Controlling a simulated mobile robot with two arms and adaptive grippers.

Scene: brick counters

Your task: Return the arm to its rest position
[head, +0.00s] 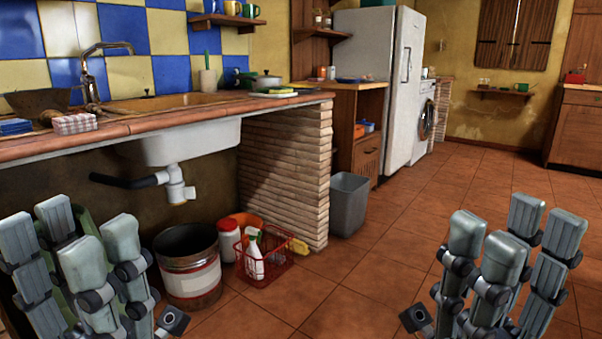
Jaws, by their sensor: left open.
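My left gripper (92,255) is at the lower left, in front of the space under the sink counter. Its grey fingers point up and stand apart, and I see nothing held between them. My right gripper (503,258) is at the lower right, over the tiled floor. Its fingers also point up and stand apart, with nothing visible between them. Neither gripper appears to touch anything. The lower parts of both arms are cut off by the bottom edge of the view.
A brick counter (286,172) with a sink runs along the left. Below it are a metal bucket (189,266), a red wire basket (276,268) with a spray bottle, and a white jar (228,240). A grey bin (348,205) stands beside it.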

